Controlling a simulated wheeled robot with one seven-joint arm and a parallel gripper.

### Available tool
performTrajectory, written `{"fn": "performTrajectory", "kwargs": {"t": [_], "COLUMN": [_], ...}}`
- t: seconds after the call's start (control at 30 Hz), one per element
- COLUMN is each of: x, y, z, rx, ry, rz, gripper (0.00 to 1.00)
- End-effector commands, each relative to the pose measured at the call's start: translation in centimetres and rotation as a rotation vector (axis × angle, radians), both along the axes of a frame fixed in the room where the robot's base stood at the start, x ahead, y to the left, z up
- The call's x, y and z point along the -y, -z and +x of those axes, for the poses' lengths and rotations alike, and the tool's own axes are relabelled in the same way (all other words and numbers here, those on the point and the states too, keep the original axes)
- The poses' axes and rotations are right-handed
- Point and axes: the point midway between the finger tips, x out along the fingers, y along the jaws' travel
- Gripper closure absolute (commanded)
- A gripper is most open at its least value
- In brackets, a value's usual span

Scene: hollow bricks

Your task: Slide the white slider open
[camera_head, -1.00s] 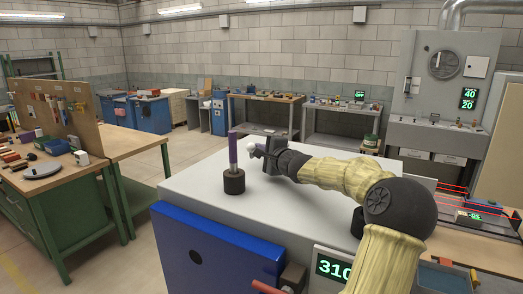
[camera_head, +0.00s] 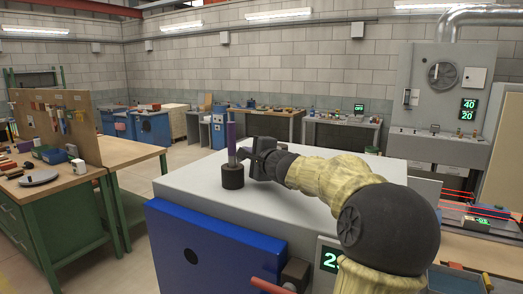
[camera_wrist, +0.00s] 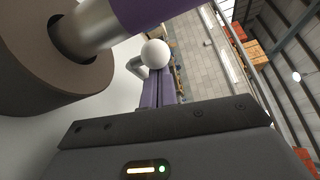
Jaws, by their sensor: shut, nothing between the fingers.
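A white ball-shaped knob (camera_wrist: 155,53) on a short pale bent stem shows in the wrist view, just beyond my fingertips. I take it to be the white slider; its track is not visible. In the head view the knob is hidden or too small to make out. My gripper (camera_head: 244,153) is shut and empty, low over the grey cabinet top, beside an upright post (camera_head: 232,140). In the wrist view its two purplish fingers (camera_wrist: 161,80) lie together, pointing at the knob. Whether they touch it I cannot tell.
The post, purple above and metal below, stands in a dark round base (camera_head: 232,177) close left of my gripper. The grey cabinet (camera_head: 190,185) has a blue front door (camera_head: 215,250) and a green display (camera_head: 330,259). Free top surface lies left of the post.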

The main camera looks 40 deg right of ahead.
Motion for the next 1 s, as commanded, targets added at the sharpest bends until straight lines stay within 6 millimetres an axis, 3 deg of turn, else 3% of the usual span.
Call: {"fn": "performTrajectory", "kwargs": {"t": [0.33,0.7,1.0], "x": [0.2,3.8,3.2], "y": [0.0,0.8,0.7], "z": [0.2,0.9,-2.6], "rx": [0.002,0.000,-0.002], "ry": [-0.005,-0.007,-0.004], "rz": [0.000,0.002,-0.005], "gripper": [1.00,1.00,1.00]}}
